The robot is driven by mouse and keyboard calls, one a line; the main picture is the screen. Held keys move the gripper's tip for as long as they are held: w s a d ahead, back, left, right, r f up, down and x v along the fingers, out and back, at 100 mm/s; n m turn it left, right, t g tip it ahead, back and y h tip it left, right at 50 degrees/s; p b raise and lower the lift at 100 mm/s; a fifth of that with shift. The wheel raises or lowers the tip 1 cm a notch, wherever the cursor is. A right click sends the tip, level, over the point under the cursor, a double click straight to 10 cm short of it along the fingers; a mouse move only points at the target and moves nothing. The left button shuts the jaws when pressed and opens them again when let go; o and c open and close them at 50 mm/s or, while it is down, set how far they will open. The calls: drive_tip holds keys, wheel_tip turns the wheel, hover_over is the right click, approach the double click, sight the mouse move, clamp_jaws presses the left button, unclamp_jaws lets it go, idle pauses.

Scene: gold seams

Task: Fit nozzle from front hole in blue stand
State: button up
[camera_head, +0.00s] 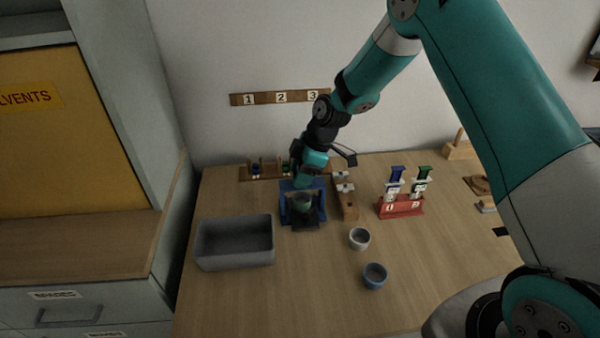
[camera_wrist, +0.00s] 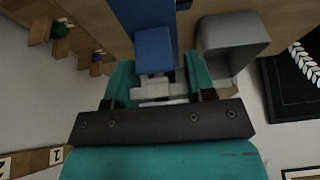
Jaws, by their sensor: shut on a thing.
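The blue stand (camera_head: 287,189) is on the table in the head view, right of the grey bin. My gripper (camera_head: 303,202) is low over the stand and covers much of it. In the wrist view my gripper (camera_wrist: 160,90) has its teal fingers shut on a small pale piece, seemingly the nozzle (camera_wrist: 152,90). A blue surface (camera_wrist: 154,50), likely the stand, shows just beyond it. I cannot tell whether the nozzle touches the stand. The wooden nozzle block (camera_head: 349,208) stands right of the stand, with pale nozzles in its rear part and none visible at its front.
The grey bin (camera_head: 235,245) is at left. A white cup (camera_head: 359,238) and a blue cup (camera_head: 374,275) stand in front. A red rack (camera_head: 401,207) holds blue-topped and green-topped syringes at right. A wooden rack (camera_head: 258,170) stands behind.

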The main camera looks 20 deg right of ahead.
drive_tip(key=shift+f+b, duration=1.15)
drive_tip(key=shift+f, duration=0.35)
idle(0.3)
drive_tip(key=o, duration=1)
drive_tip(key=shift+p+v, duration=1.45)
drive_tip(key=shift+v, duration=1.1)
